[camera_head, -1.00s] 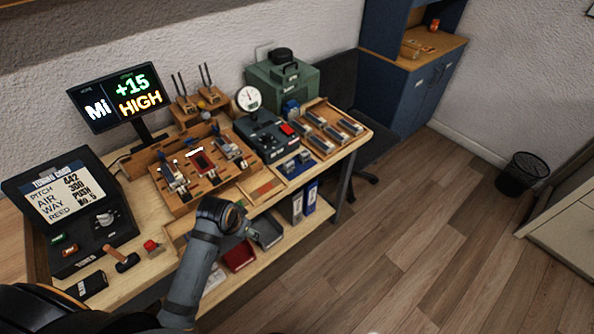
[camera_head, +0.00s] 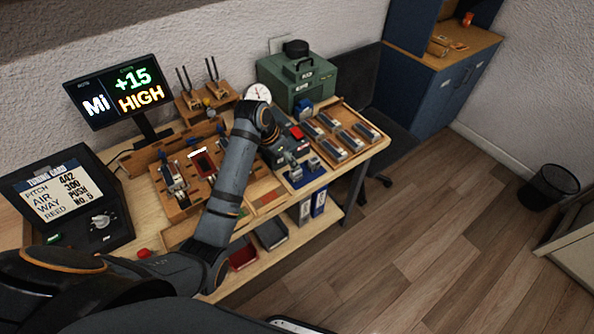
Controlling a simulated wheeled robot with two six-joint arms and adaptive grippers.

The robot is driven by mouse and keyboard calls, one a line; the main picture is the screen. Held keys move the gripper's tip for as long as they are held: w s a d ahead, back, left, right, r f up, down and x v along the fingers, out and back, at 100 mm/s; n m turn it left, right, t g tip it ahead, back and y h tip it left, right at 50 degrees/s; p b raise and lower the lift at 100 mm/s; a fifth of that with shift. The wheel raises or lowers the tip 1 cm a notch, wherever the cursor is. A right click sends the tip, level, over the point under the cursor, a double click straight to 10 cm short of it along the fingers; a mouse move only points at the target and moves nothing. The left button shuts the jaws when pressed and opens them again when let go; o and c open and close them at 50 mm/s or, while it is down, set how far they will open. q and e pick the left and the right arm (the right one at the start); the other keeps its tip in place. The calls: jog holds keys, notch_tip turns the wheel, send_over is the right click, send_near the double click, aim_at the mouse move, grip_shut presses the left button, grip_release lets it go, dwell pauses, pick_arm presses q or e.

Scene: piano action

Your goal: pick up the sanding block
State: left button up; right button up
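Small grey blocks (camera_head: 313,163) sit on a blue mat (camera_head: 322,176) at the front right of the workbench; I cannot tell whether one of them is the sanding block. My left arm reaches across the bench from the lower left. Its wrist bends down, and the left gripper (camera_head: 288,158) is just behind and above the blue mat, close to the blocks. Its fingers are small and dark, so their opening is unclear. The arm hides part of the wooden fixture and the dark device behind it. My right gripper is not in view.
A wooden tray (camera_head: 375,127) of grey bars lies to the right. A green case (camera_head: 297,77) and a round gauge (camera_head: 258,93) stand behind. A wooden fixture (camera_head: 163,191) and a monitor (camera_head: 116,98) are left. Bins and binders fill the lower shelf.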

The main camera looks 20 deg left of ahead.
aim_at(293, 172)
pick_arm(q)
jog(key=x, duration=0.3)
jog(key=shift+d+f, duration=0.1)
jog(key=shift+f, duration=0.3)
jog(key=shift+w+f, duration=0.15)
jog(key=shift+f, duration=0.1)
jog(key=shift+w+d+f+p, duration=0.15)
jog(key=shift+f+p, duration=0.4)
jog(key=shift+p, duration=0.05)
jog(key=x, duration=0.3)
jog(key=shift+f, duration=0.3)
jog(key=shift+w+f, duration=0.1)
jog(key=shift+f, duration=0.1)
grip_shut()
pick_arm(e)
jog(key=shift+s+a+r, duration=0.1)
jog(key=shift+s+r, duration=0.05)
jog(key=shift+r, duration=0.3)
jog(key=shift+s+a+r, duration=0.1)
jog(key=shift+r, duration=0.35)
